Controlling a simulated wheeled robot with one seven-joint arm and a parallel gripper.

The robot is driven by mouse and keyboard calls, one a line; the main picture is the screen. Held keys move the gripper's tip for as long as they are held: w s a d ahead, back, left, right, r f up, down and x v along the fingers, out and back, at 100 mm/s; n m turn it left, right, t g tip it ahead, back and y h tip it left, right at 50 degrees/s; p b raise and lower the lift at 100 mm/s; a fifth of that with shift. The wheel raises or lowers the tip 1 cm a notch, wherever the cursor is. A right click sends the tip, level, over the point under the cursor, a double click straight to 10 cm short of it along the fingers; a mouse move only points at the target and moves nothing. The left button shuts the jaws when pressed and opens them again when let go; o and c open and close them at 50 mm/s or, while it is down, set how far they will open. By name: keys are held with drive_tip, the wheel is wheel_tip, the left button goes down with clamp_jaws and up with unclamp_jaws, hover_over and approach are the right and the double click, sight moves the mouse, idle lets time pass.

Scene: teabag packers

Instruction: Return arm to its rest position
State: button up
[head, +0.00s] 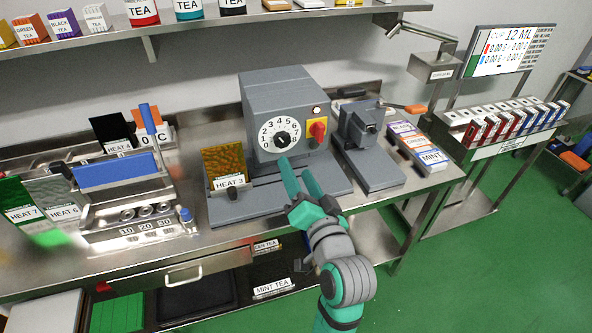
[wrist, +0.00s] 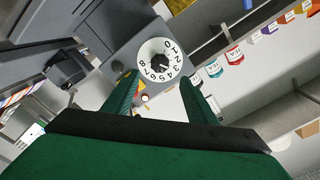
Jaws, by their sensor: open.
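My gripper (head: 301,180) is teal and open, with nothing between its fingers. In the head view it is held in front of the grey machine with the numbered dial (head: 282,137), above the bench's front part. My arm reaches up to it from the lower right. In the wrist view the two fingers of my gripper (wrist: 160,95) stand apart, and the dial (wrist: 160,60) shows between and beyond them. I cannot tell whether a fingertip touches the machine.
A gold HEAT 3 plate (head: 224,165) stands left of my gripper. A smaller grey device (head: 358,130) and tea boxes (head: 425,155) are to the right. A shelf (head: 200,27) runs above. Green floor (head: 480,260) is free at the right.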

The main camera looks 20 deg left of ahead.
idle(0.3)
drive_tip(key=s+d+f+m+t+h, duration=0.1)
drive_tip(key=s+d+f+h, duration=0.4)
drive_tip(key=f, duration=0.6)
drive_tip(key=s+d+f+m+h, duration=0.1)
drive_tip(key=s+d+f+h, duration=0.1)
drive_tip(key=s+d+f, duration=0.65)
drive_tip(key=s+f+n+h, duration=0.1)
drive_tip(key=s+f+n, duration=0.1)
drive_tip(key=s, duration=0.9)
drive_tip(key=s+f+n+h, duration=0.2)
drive_tip(key=s+f, duration=0.3)
drive_tip(key=s, duration=0.6)
drive_tip(key=shift+s+f+g, duration=0.15)
drive_tip(key=shift+s+g, duration=0.15)
drive_tip(key=shift+s, duration=0.05)
